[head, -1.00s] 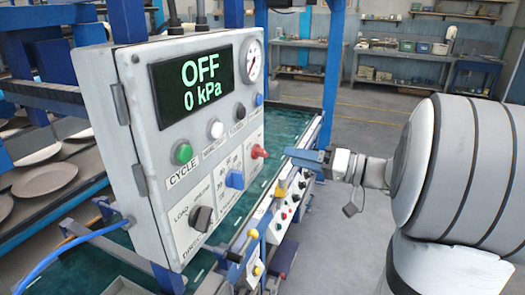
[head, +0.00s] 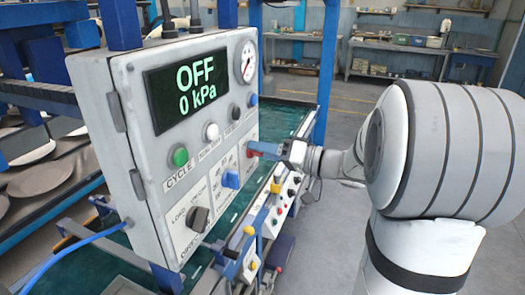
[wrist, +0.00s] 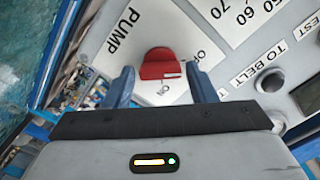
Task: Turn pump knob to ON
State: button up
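The red pump knob (head: 251,153) is on the right part of the grey control box's front panel. In the wrist view the knob (wrist: 162,62) sits beside the "PUMP" label, with "OFF" and "ON" marks around it. My gripper (wrist: 160,72) is open, with its blue fingers on either side of the knob and a visible gap on each side. In the head view my gripper (head: 262,149) is right at the knob, and its fingertips partly cover it. The box's display (head: 196,90) reads "OFF" and "0 kPa".
A blue selector knob (head: 231,179), a black knob (head: 197,218) and a green button (head: 180,157) share the panel. A gauge (head: 246,61) is at upper right. A lower button box (head: 277,208) stands below my gripper. Plates (head: 40,179) lie on racks at left.

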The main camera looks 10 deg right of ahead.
jog(key=c, duration=0.8)
jog(key=shift+o, duration=0.2)
jog(key=shift+f+m+b, duration=0.1)
jog(key=shift+m+b, duration=0.2)
jog(key=m, duration=1.7)
jog(key=shift+f+p, duration=0.25)
jog(key=shift+p, duration=0.1)
jog(key=shift+m, duration=0.3)
